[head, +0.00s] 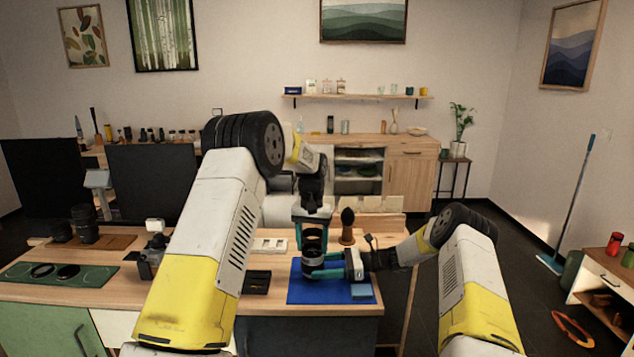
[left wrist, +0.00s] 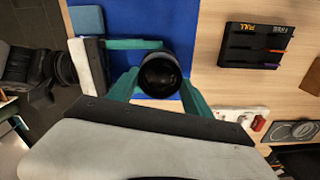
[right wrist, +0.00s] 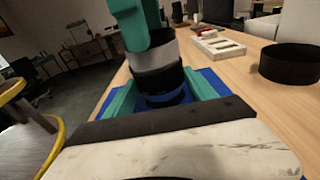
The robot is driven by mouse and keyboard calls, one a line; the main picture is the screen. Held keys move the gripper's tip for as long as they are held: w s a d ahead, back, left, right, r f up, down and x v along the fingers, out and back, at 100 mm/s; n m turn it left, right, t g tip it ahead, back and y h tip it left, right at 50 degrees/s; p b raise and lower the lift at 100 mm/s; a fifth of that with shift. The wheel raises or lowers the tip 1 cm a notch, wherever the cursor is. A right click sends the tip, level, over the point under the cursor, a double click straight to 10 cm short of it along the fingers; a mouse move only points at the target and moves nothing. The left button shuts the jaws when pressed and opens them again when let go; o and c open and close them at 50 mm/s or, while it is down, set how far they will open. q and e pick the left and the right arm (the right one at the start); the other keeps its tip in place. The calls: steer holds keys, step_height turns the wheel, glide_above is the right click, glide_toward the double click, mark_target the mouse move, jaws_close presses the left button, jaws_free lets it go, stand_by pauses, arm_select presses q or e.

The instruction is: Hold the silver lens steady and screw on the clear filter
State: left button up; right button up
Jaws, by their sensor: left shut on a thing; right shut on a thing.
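The silver lens (right wrist: 155,57) stands upright over the blue mat (head: 295,291), with a silver band above a black lower part. My right gripper (head: 313,272) comes in from the right, its teal fingers shut around the lens's lower part. My left gripper (head: 313,216) reaches down from above, shut at the top of the lens. In the left wrist view a black ring with dark glass (left wrist: 160,75) sits between its fingers. It appears to be the clear filter at the lens top; the fingers hide much of it, and I cannot tell how far it is seated.
A small blue block (head: 361,291) lies on the mat's right corner. A black slotted tray (head: 257,282) and a white tray (head: 270,245) are left of the mat. A green mat (head: 20,275) with round filters lies far left.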

arm_select(q)
steer(key=shift+m, duration=0.6)
steer(key=o, duration=1.2)
steer(key=shift+m, duration=0.4)
steer(key=o, duration=0.7)
steer(key=shift+o, duration=0.2)
steer(key=shift+r, duration=0.1)
steer(key=shift+r, duration=3.4)
